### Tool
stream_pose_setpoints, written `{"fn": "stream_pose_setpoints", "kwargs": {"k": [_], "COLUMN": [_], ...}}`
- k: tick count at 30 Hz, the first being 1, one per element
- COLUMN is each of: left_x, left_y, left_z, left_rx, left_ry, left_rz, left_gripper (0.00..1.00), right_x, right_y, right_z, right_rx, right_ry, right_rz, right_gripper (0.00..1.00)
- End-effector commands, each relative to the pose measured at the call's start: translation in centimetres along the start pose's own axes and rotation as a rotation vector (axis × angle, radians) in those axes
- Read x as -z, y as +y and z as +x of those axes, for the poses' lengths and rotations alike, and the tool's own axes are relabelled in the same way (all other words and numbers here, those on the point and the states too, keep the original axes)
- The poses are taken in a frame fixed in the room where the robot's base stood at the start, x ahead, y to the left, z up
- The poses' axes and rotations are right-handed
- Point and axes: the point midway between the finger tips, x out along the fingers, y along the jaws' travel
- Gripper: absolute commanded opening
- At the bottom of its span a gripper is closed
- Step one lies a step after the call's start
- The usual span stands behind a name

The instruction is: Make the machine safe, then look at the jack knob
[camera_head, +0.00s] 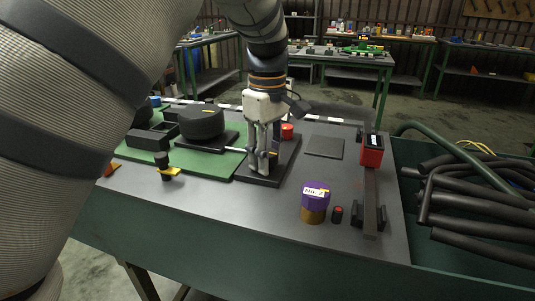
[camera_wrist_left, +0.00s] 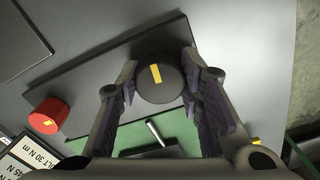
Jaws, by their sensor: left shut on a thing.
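My left gripper (camera_head: 262,168) reaches down to a dark base plate (camera_head: 285,160) on the bench. In the left wrist view its fingers (camera_wrist_left: 160,90) are shut around a round black knob (camera_wrist_left: 172,90) with a yellow mark on top. The knob sits above a long dark plate (camera_wrist_left: 100,85). In the head view the fingers hide most of this knob. No label names the jack knob. My right gripper is out of view.
A black drum (camera_head: 202,122) stands on the green board (camera_head: 215,163) left of the gripper. A black-and-yellow piece (camera_head: 163,163) is nearer. Black hoses (camera_head: 460,190) fill a green bin.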

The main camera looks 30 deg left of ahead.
Motion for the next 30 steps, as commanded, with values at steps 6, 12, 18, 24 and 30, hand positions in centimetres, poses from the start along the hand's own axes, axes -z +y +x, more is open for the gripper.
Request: {"fn": "stream_pose_setpoints", "kwargs": {"k": [6,12,18,24,30], "left_x": [0.0,0.0,0.0,0.0,0.0], "left_y": [0.0,0.0,0.0,0.1,0.0], "left_z": [0.0,0.0,-0.6,-5.4,-10.2], "left_rx": [0.0,0.0,-0.002,-0.006,-0.003], "left_ry": [0.001,0.001,0.001,0.002,0.001], "left_rz": [0.001,0.002,0.002,0.003,0.003], "left_gripper": [0.43,0.54,0.54,0.54,0.54], "right_x": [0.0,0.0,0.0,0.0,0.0], "right_y": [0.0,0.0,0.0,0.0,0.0], "right_z": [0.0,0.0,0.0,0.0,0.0], "right_rx": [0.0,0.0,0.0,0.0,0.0], "right_ry": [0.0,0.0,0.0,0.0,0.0], "right_rz": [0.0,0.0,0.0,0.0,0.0], "right_gripper": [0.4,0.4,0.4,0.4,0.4]}}
